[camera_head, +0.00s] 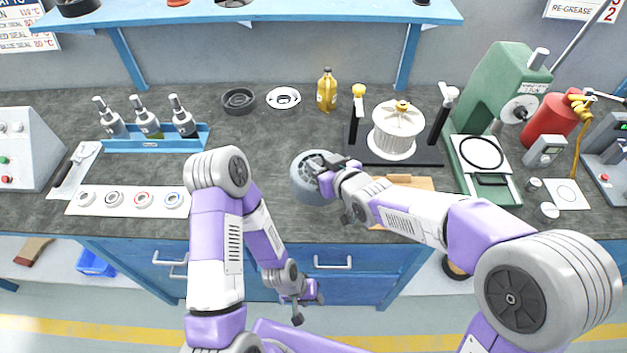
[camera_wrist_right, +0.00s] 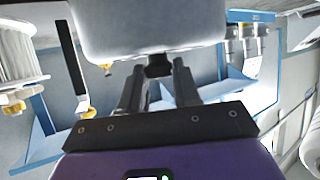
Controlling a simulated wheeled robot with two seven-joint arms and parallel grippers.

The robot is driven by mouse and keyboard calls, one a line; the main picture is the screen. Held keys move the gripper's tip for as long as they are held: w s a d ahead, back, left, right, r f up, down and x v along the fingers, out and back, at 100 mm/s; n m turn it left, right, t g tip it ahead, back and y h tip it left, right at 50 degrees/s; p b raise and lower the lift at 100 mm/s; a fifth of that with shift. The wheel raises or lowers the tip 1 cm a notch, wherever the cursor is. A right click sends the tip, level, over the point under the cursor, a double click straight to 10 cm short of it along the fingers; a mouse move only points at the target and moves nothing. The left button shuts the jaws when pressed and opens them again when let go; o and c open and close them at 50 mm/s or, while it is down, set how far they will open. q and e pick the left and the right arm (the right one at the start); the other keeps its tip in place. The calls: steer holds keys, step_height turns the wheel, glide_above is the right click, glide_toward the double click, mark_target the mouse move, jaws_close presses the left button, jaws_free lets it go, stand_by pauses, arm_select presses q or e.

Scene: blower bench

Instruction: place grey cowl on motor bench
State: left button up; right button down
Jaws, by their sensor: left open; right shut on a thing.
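The grey cowl (camera_head: 305,190) is a round, open-looking grey shell, held above the bench in front of its middle. My right gripper (camera_head: 328,172) is shut on it at its right side. In the right wrist view the cowl (camera_wrist_right: 150,28) fills the top middle, with the finger tips (camera_wrist_right: 158,75) at its lower edge. A white finned wheel (camera_head: 394,130) with a yellow top stands on a black base (camera_head: 425,154) between two black posts, behind and right of the cowl. My left gripper (camera_head: 309,304) is open and empty, low in front of the bench.
A wooden board (camera_head: 408,212) lies under my right forearm. A green machine (camera_head: 490,120) stands right of the black base. A blue bottle rack (camera_head: 160,142) and a white strip of rings (camera_head: 128,201) are at left. Clear bench lies between rack and cowl.

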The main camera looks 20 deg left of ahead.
steer(key=shift+f+b, duration=0.85)
steer(key=shift+f, duration=1.8)
steer(key=shift+f, duration=0.1)
steer(key=c, duration=1.3)
jaws_free()
steer(key=shift+f, duration=0.1)
steer(key=o, duration=0.5)
